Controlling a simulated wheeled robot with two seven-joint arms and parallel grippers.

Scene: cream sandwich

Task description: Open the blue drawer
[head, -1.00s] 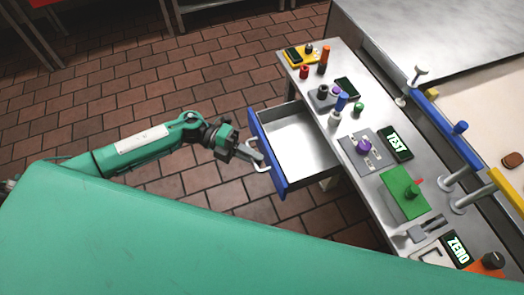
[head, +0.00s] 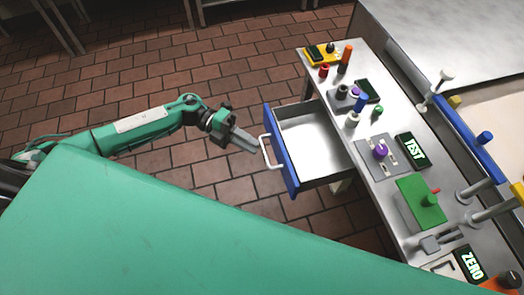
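The blue drawer (head: 281,152) is pulled out from the left side of the metal table, and its empty grey inside (head: 312,137) shows. Its white handle (head: 266,152) is on the blue front, facing left. My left gripper (head: 256,147) is just left of the handle, pointing at it with a small gap. Nothing shows held in it. Its grey fingers look close together from this angle, so I cannot tell if they are open or shut. My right gripper is not in view.
The brick floor (head: 230,75) left of the drawer is clear. My green body covers the lower left.

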